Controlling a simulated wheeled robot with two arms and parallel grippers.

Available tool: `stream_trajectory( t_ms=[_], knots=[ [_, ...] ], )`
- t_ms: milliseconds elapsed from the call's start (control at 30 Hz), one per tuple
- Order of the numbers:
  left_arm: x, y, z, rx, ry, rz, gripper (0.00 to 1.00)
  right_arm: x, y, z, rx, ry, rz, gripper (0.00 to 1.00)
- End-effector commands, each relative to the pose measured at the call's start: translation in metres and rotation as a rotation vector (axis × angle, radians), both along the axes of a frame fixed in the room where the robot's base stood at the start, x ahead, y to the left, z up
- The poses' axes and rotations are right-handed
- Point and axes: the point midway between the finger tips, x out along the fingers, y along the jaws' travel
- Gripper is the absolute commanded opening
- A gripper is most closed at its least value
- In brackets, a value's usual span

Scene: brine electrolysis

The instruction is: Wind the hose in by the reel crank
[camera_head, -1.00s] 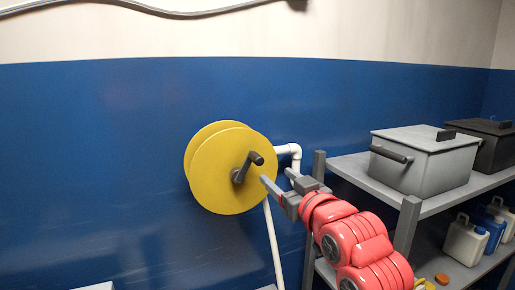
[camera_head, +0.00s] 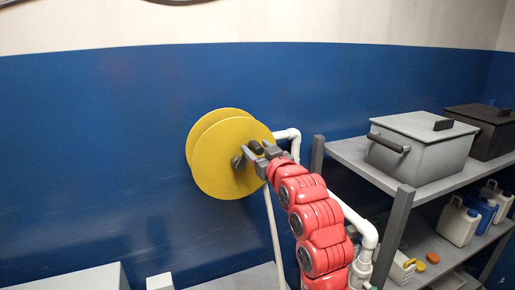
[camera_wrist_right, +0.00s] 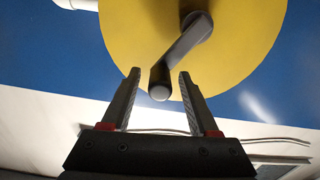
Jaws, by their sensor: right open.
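The yellow reel (camera_head: 215,168) with two round flanges stands against the blue wall. Its dark grey crank (camera_head: 238,162) sits at the disc's centre and points up and right to the handle; the crank also shows in the wrist view (camera_wrist_right: 182,42). My right gripper (camera_head: 259,151) is at the handle end. In the wrist view its two fingers (camera_wrist_right: 158,74) are open, with the round handle end (camera_wrist_right: 158,93) between them and gaps on both sides. The hose is not clearly visible on the reel. My left gripper is out of view.
A white pipe (camera_head: 289,135) runs behind the reel's right side. To the right, a grey shelf (camera_head: 350,152) carries a grey lidded box (camera_head: 415,150) and a black one (camera_head: 485,132), with jugs (camera_head: 459,223) below. Pale blocks (camera_head: 85,280) stand at lower left.

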Motion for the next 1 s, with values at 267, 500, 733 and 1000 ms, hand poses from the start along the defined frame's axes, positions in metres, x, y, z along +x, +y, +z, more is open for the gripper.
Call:
stream_trajectory(
  t_ms=[267, 500, 733, 1000],
  knots=[
    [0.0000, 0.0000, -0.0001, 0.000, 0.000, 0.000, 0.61, -0.0001, -0.0001, -0.0001, 0.000, 0.001, 0.000, 0.18],
    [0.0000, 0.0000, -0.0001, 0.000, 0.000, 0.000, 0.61, -0.0001, -0.0003, -0.0002, 0.000, 0.001, 0.000, 0.00],
    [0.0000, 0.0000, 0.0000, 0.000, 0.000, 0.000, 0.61, -0.0001, -0.0004, -0.0002, 0.000, 0.001, 0.000, 0.00],
    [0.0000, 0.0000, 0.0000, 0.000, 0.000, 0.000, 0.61, 0.0000, -0.0003, -0.0003, 0.000, 0.001, 0.000, 0.00]
  ],
)
